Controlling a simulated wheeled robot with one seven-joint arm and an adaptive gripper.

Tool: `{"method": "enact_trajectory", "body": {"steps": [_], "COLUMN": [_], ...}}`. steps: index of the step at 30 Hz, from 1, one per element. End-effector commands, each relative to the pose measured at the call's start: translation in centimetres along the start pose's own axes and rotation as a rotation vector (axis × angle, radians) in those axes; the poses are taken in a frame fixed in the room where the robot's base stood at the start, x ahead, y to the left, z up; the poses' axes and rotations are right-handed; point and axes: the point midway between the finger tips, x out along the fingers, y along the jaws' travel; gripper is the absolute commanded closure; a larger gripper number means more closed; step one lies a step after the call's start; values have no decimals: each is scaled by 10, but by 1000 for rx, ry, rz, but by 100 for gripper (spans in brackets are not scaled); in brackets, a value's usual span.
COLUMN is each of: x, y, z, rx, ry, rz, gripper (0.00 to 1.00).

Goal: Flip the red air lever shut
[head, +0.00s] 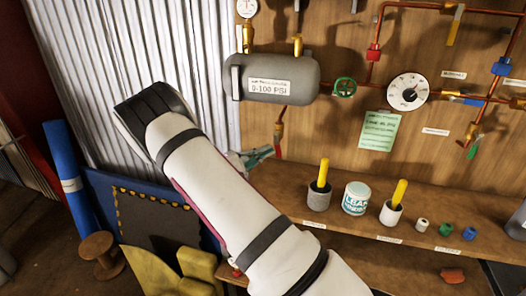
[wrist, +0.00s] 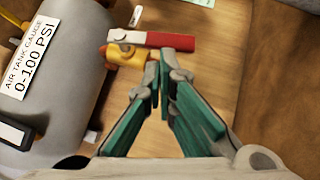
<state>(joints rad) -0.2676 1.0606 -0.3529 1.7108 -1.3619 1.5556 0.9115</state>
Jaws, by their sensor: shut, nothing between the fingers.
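The red air lever (wrist: 170,41) shows in the wrist view beside the grey tank, with a pale end at its left. It runs across the picture above a brass valve body (wrist: 128,58). In the head view the lever (head: 277,152) hangs below the tank, just by my gripper (head: 252,158). My gripper (wrist: 158,78) has green fingers that are shut and empty. Their tips are just below the lever's red part in the wrist view, right of the brass body. I cannot tell whether they touch it.
The grey tank (head: 300,73) labelled 0-100 PSI is close above my gripper. A green valve wheel (head: 345,87) and a round gauge (head: 408,92) are to its right. A wooden shelf (head: 290,182) with cups and a white can (head: 356,198) lies below right.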

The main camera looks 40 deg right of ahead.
Motion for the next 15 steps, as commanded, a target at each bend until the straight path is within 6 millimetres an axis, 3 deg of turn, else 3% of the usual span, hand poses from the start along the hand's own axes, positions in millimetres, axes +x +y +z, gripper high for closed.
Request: {"method": "enact_trajectory", "body": {"steps": [15], "x": [4], "y": [-7], "z": [4], "rx": [-103], "ry": [0], "rz": [103], "gripper": [100]}}
